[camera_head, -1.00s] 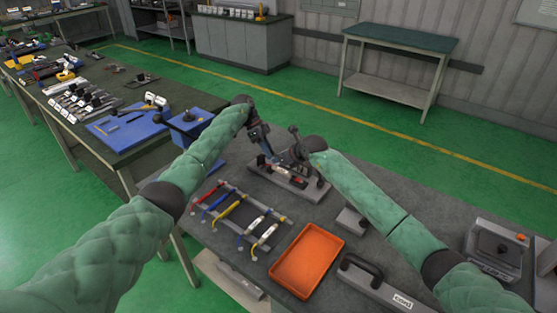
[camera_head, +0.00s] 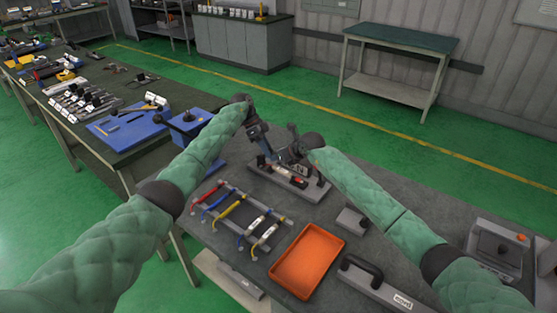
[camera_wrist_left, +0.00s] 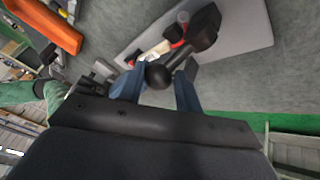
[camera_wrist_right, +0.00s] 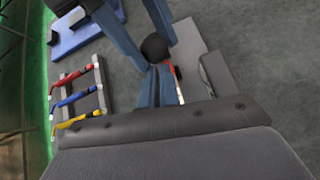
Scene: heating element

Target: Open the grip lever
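The grip lever's black ball knob (camera_wrist_left: 160,75) sits over a fixture on a grey base plate (camera_wrist_left: 245,35). A red and white element (camera_head: 297,181) lies in the fixture. My left gripper (camera_head: 267,150) is open; in the left wrist view its blue fingers (camera_wrist_left: 157,90) stand either side of the knob with a gap.
A rack of red, blue, yellow and white-ended pieces (camera_head: 238,212) lies in front of the fixture. An orange tray (camera_head: 306,262), a handled grey block (camera_head: 375,285) and a grey device (camera_head: 497,247) are nearby.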

